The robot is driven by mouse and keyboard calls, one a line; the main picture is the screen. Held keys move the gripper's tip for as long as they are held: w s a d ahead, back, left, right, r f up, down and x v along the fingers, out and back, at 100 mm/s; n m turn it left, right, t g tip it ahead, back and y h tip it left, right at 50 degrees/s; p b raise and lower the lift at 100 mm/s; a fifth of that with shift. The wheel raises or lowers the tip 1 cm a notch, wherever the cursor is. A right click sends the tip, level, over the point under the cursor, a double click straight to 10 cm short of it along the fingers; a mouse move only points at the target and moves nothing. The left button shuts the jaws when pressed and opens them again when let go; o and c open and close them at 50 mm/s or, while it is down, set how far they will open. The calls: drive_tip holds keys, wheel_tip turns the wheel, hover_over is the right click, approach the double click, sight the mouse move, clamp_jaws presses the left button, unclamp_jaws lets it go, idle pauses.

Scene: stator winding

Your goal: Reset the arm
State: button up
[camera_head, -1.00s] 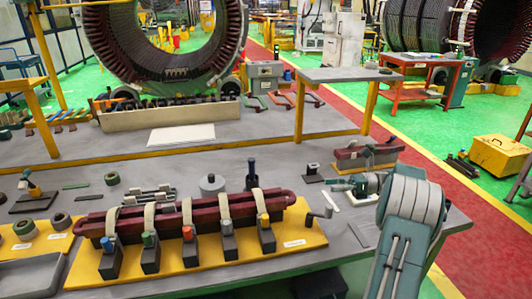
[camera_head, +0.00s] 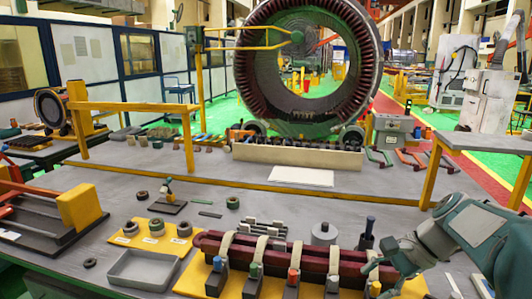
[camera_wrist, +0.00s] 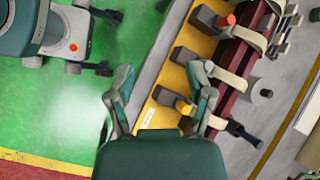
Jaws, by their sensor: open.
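My gripper (camera_wrist: 163,98) is open and empty in the wrist view, its two green-grey fingers spread wide. In the head view my arm comes in from the lower right, with the gripper near the right end of the winding fixture. The fixture is a dark red coil bar (camera_head: 300,250) with cream straps on a yellow base plate (camera_head: 192,275). Dark blocks with coloured knobs stand along its front. In the wrist view, the fixture's base plate (camera_wrist: 160,110) lies below and between the fingers, beside the bench edge. Whether a finger touches the fixture cannot be told.
The grey bench (camera_head: 110,205) also carries a grey tray (camera_head: 145,270), a plate with rings (camera_head: 150,238) and a grey cylinder (camera_head: 324,233). A large stator ring (camera_head: 250,75) stands behind. Open green floor (camera_wrist: 60,120) lies beside the bench in the wrist view.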

drive_tip(key=s+a+f+n+t+h, duration=0.1)
drive_tip(key=s+a+n+t+h, duration=0.1)
drive_tip(key=s+n, duration=0.5)
drive_tip(key=s+a+n+t+h, duration=0.2)
drive_tip(key=s+a+n+h, duration=0.2)
drive_tip(key=s+n+h, duration=0.1)
drive_tip(key=shift+s+f+n, duration=0.35)
drive_tip(key=shift+s+n, duration=0.55)
drive_tip(key=shift+s, duration=0.35)
drive_tip(key=shift+a, duration=0.1)
